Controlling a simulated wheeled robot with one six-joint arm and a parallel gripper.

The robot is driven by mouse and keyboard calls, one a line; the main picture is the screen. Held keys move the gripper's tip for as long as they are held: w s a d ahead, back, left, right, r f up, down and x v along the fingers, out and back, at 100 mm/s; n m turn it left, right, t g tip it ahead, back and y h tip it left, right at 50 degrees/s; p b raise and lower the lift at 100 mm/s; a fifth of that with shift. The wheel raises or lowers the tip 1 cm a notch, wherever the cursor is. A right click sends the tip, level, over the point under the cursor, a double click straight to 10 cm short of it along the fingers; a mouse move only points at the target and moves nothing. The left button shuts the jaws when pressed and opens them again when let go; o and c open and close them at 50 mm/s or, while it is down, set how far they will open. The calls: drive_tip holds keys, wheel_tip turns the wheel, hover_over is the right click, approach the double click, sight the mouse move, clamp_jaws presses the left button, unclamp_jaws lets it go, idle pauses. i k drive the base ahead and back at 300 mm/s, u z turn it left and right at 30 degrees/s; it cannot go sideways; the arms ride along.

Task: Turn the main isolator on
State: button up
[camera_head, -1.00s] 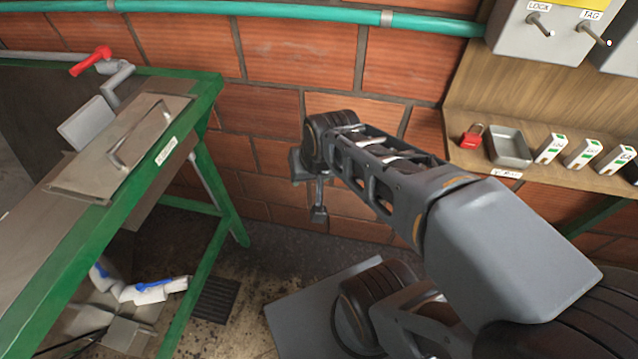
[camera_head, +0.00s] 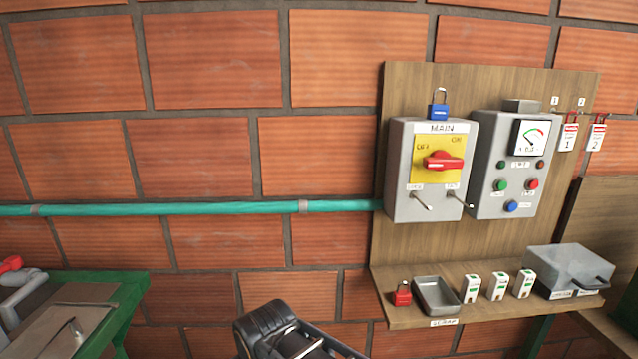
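The main isolator (camera_head: 428,180) is a grey box marked MAIN on the wooden wall board, right of centre. Its red rotary handle (camera_head: 442,161) lies roughly level on a yellow plate, with OFF printed upper left and ON upper right. A blue padlock (camera_head: 438,112) with its shackle up is at the top of the box. Two metal pegs stick out below the plate and look bare; their labels are too small to read now. Part of my arm shows at the bottom centre, well below and left of the isolator. My gripper itself is out of view.
A control panel (camera_head: 516,165) with a gauge and coloured buttons adjoins the isolator's right side. The shelf (camera_head: 400,318) below holds a red padlock (camera_head: 401,293), a metal tray (camera_head: 437,291), several small white cartons and a grey case (camera_head: 568,270). Red tags hang far right.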

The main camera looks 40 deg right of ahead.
sight(440, 161)
drive_tip(key=z, duration=2.15)
drive_tip(key=k, duration=0.45)
drive_tip(key=u, duration=1)
drive_tip(key=i, duration=0.65)
drive_tip(key=z, duration=0.9)
